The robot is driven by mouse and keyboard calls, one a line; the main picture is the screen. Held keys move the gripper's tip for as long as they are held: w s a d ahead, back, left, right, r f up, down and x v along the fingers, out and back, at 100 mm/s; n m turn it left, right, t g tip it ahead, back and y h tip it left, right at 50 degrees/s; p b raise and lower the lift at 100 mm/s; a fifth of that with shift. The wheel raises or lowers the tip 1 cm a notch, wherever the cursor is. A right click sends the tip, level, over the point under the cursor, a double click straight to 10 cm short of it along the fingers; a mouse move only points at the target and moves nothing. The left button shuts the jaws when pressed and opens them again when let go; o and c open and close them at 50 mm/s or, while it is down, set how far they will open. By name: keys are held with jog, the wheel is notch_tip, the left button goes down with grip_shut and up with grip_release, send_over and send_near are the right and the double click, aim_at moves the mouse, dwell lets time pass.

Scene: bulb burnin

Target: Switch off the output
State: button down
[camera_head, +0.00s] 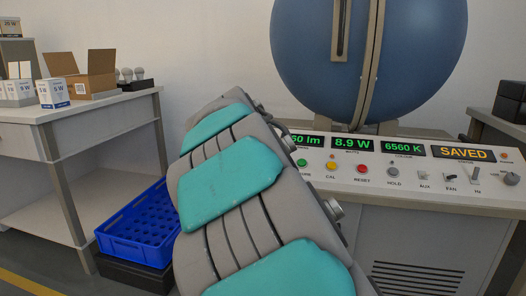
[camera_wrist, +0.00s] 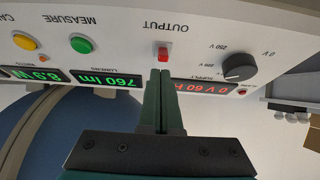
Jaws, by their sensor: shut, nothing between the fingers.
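The red output switch (camera_wrist: 163,53) is on the white sloped panel, beside the OUTPUT label, in the upside-down wrist view. My gripper (camera_wrist: 160,74) is shut and empty, its fingertips very close to the switch; I cannot tell whether they touch. The red supply display (camera_wrist: 208,87) shows "0 V 60 H", its edge partly covered by the fingers. In the head view my arm hides the switch and my gripper. The wattage display (camera_head: 352,144) reads 8.9 W, and the status display (camera_head: 463,153) reads SAVED.
A black supply knob (camera_wrist: 238,68) and the green MEASURE button (camera_wrist: 82,43) flank the switch. A blue sphere (camera_head: 410,50) stands behind the panel. At left are a blue crate (camera_head: 110,238) and a table (camera_head: 95,110) with boxes and bulbs.

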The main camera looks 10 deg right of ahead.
jog(key=shift+s, duration=0.1)
jog(key=shift+s+a+r, duration=0.2)
jog(key=shift+s+a, duration=0.1)
jog(key=shift+s, duration=0.3)
jog(key=shift+b, duration=0.3)
